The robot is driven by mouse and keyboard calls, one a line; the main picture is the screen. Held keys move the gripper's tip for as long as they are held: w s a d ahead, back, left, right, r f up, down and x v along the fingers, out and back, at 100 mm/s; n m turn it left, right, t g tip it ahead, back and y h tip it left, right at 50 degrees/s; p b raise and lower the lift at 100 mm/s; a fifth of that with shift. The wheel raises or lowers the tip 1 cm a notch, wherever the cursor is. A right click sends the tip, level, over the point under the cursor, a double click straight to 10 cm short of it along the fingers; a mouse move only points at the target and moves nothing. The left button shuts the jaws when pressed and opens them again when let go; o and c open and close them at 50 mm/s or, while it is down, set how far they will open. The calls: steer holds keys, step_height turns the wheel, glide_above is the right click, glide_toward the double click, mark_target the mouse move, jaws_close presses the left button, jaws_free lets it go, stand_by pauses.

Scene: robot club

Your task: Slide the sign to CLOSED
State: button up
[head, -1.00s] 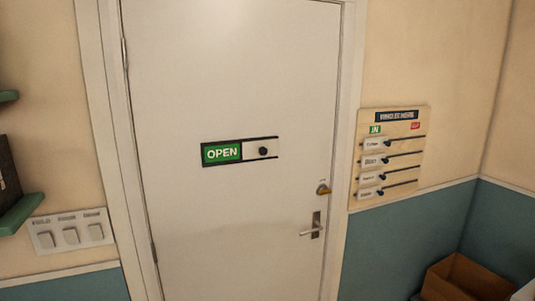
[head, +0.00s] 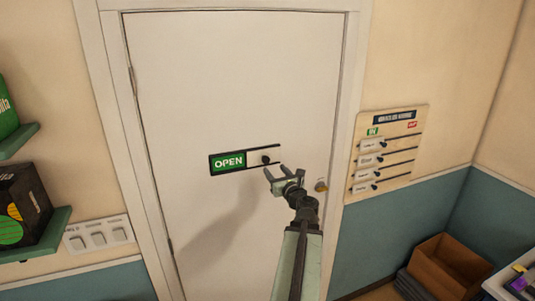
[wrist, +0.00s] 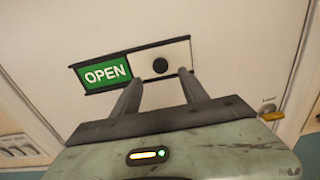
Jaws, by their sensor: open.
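The sliding sign (head: 229,162) is on the white door and reads OPEN in white on green, at the left of its dark-railed frame. Its pale slider bears a round black knob (head: 265,160) to the right of the word. In the wrist view the sign (wrist: 105,73) and the knob (wrist: 160,66) are both clear. My gripper (head: 276,171) is open and empty, just below and slightly right of the knob in the head view. In the wrist view its two fingers (wrist: 157,78) point at the sign, with the knob between their tips' directions. I cannot tell whether they touch the door.
A board with several sliding name tags (head: 388,152) hangs right of the door. A brass lock (head: 321,186) is near my arm. Light switches (head: 97,235) and green shelves (head: 40,235) are at left. A cardboard box (head: 450,265) stands at lower right.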

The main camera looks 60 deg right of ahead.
mark_target(267, 160)
steer(key=x, duration=0.8)
jaws_close()
steer(key=shift+s, duration=0.1)
stand_by(1.3)
